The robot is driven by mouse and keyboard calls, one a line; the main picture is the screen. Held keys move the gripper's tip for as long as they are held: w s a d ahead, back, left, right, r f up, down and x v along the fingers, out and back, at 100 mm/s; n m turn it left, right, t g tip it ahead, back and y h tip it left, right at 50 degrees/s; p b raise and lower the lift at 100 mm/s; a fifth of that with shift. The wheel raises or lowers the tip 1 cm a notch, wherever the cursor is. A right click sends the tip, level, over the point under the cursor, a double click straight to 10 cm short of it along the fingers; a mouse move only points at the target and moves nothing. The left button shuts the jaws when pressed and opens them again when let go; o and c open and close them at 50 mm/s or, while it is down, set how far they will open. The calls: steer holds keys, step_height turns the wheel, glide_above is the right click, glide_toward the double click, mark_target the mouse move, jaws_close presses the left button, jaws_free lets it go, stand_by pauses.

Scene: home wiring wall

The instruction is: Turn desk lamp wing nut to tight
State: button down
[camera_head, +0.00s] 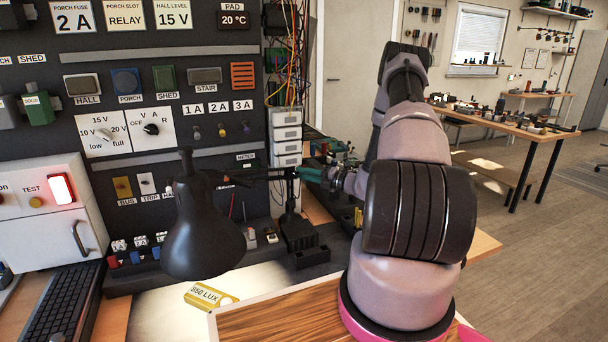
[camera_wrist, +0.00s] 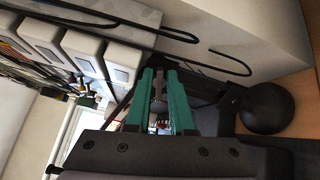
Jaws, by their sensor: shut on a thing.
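The black desk lamp (camera_head: 203,235) stands before the dark panel in the head view. Its shade hangs at the left, and its arm runs right to a post on a dark base (camera_head: 298,232). My gripper (camera_head: 298,173) reaches in from the right, its teal fingers at the lamp's joint on top of the post. The wing nut is too small and covered to make out in the head view. In the wrist view my gripper (camera_wrist: 164,70) is shut on a small grey piece at the lamp joint, seemingly the wing nut (camera_wrist: 159,86). Its turn angle cannot be read.
A yellow "550 LUX" tag (camera_head: 210,296) lies on the lit desk below the shade. A wooden board (camera_head: 285,320) lies at the front. White drawers (camera_head: 286,134) and loose wires are close behind my gripper. A keyboard (camera_head: 62,305) and white box (camera_head: 50,215) are at left.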

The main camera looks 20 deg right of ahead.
steer(key=shift+f+m, duration=0.25)
steer(key=shift+m, duration=0.95)
steer(key=c, duration=1)
jaws_free()
steer(key=shift+o, duration=0.2)
steer(key=shift+s+d, duration=0.1)
steer(key=v, duration=1)
steer(key=shift+s+d, duration=0.15)
steer(key=shift+s, duration=0.1)
steer(key=shift+r, duration=0.1)
